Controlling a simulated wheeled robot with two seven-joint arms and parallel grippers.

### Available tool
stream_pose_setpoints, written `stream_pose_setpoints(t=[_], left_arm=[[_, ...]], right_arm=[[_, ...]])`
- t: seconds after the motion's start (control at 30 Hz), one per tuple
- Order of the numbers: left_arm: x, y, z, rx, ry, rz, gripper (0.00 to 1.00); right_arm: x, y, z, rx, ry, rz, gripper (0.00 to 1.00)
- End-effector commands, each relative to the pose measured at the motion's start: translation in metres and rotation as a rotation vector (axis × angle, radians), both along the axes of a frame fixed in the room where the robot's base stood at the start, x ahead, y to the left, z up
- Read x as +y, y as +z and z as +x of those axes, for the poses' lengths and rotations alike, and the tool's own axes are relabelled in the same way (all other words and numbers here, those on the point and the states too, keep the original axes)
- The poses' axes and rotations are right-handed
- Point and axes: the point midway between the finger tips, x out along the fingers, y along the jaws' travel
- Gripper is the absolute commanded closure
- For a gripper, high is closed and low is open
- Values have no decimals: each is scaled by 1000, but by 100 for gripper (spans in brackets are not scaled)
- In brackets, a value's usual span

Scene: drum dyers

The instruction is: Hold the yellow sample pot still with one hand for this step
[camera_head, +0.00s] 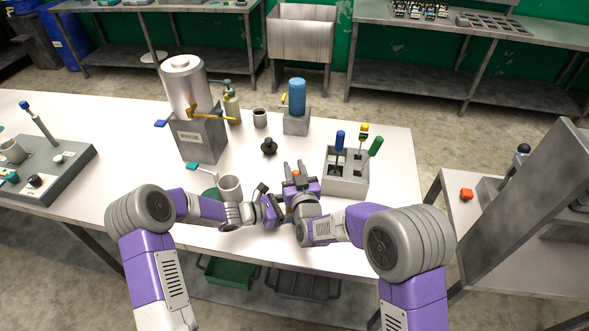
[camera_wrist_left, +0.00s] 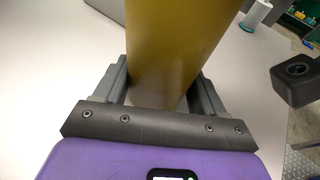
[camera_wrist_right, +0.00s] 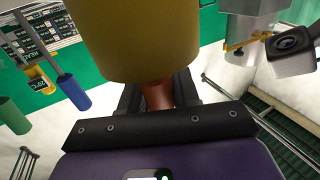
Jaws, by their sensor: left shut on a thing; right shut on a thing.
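My left gripper (camera_wrist_left: 163,98) is shut on a smooth olive-yellow cylinder, which looks like the yellow sample pot (camera_wrist_left: 170,45); a finger lies on each side of it. In the head view, the left gripper (camera_head: 272,208) is low near the table's front, and I cannot make out the pot there. My right gripper (camera_wrist_right: 160,103) is shut on a reddish-brown piece (camera_wrist_right: 157,95). A broad yellow cylinder (camera_wrist_right: 140,40) covers its upper part; I cannot tell whether the two are joined. In the head view, the right gripper (camera_head: 296,174) is just right of and beyond the left one.
A grey cup (camera_head: 230,187) stands left of the grippers. A black knob (camera_head: 269,147) lies beyond them. A grey block (camera_head: 346,185) with coloured-handled tools is close on the right. The rinse tank (camera_head: 186,88) and a blue cylinder (camera_head: 297,96) stand farther back.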

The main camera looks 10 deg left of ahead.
Motion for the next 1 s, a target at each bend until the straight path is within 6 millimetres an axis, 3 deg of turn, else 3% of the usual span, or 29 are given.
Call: stream_pose_setpoints(t=[0.17,0.63,0.77,1.0], left_arm=[[0,-1,0,2,0,1,52],[0,-1,0,1,0,0,52],[0,-1,0,1,0,0,52],[0,-1,0,1,0,0,52]], right_arm=[[0,4,0,-3,0,1,100],[0,45,0,-3,0,1,100],[0,44,0,0,0,0,100],[0,21,0,3,0,-1,100]])
